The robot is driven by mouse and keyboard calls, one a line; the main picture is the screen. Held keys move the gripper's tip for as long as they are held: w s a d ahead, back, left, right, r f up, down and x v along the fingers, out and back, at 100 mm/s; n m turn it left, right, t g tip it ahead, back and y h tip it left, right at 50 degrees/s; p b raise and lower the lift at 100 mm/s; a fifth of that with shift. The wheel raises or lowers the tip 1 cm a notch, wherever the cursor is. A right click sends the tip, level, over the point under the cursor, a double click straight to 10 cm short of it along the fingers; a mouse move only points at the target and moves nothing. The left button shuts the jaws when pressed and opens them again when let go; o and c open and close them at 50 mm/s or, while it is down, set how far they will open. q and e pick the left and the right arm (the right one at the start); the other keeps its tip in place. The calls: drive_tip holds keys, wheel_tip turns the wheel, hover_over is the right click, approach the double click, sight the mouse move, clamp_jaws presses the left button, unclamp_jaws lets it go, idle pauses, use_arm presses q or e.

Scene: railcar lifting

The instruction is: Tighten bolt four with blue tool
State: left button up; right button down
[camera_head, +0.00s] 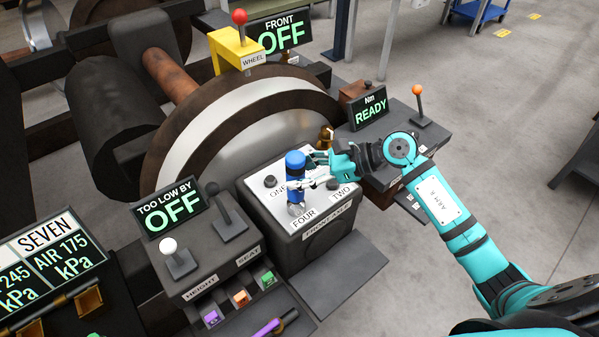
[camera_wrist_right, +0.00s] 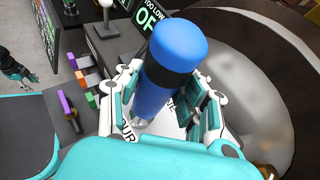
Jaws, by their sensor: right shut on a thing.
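The blue tool (camera_head: 295,163) is an upright blue cylinder with a black band and a silver lower end. My right gripper (camera_head: 308,172) is shut around its body; in the right wrist view the fingers close on both sides of the blue tool (camera_wrist_right: 172,60). Its lower end is at the FOUR label (camera_head: 303,217) on the front axle box (camera_head: 325,215). Bolt four is hidden by the tool; I cannot tell whether they touch. Dark bolt heads show by ONE (camera_head: 270,181) and TWO (camera_head: 333,184). My left gripper (camera_wrist_right: 18,70) shows small at the left of the right wrist view.
The Nm display (camera_head: 370,110) reads READY, beside an orange-knobbed lever (camera_head: 418,98). A large wheel (camera_head: 235,115) stands behind the box. The height and seat console (camera_head: 215,255) with levers is at left. A rack with a purple tool (camera_head: 268,327) is below.

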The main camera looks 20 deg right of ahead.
sight(299, 156)
idle(0.7)
drive_tip(key=shift+r+p, duration=1.95)
drive_tip(key=shift+r, duration=1.6)
